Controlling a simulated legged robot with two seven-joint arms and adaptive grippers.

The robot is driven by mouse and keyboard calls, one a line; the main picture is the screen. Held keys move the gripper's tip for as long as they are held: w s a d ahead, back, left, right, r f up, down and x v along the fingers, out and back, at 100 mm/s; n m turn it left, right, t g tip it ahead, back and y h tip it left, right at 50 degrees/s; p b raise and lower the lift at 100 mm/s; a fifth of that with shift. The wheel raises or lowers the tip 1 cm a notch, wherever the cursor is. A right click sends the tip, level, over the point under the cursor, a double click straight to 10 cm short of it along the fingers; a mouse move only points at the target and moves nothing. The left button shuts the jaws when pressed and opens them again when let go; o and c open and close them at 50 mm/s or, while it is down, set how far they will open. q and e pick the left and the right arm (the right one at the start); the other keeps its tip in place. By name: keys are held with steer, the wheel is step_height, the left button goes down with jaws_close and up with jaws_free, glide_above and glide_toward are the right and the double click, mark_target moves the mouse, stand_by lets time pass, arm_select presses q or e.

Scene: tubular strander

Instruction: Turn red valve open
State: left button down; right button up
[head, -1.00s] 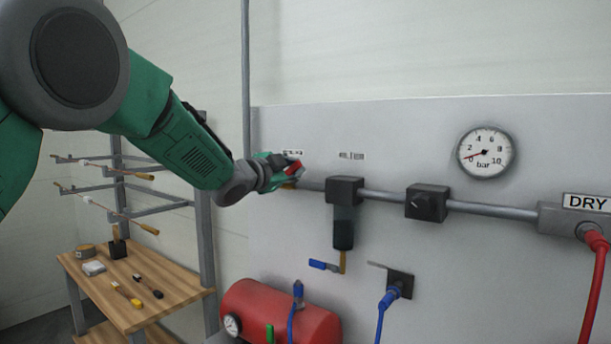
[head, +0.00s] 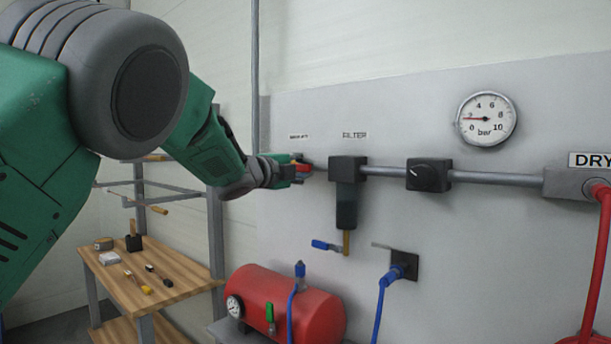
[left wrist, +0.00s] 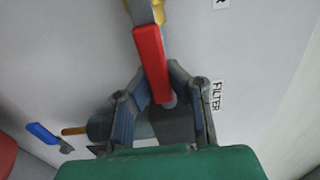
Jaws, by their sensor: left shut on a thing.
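The red valve handle (head: 302,167) is at the left end of the grey pipe on the wall panel. It lies roughly along the pipe in the head view. In the left wrist view the red handle (left wrist: 151,62) reaches down from a yellow and metal fitting. My left gripper (head: 292,170) is at the handle and partly covers it. In the left wrist view my left gripper (left wrist: 158,82) has its fingers shut on either side of the handle's free end. My right gripper is not in view.
A pressure gauge (head: 487,119) reads about 2 bar. A red tank (head: 290,305) stands below, with blue valves and hoses. A wooden table (head: 160,275) with tools is at the lower left.

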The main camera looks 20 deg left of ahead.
arm_select(q)
steer(key=shift+d+f, duration=0.1)
steer(key=shift+f, duration=0.45)
steer(key=c, duration=1.5)
jaws_free()
steer(key=shift+c, duration=0.2)
steer(key=shift+o, duration=0.4)
steer(key=shift+s+r, duration=0.15)
steer(key=shift+r, duration=0.15)
steer(key=v, duration=1.2)
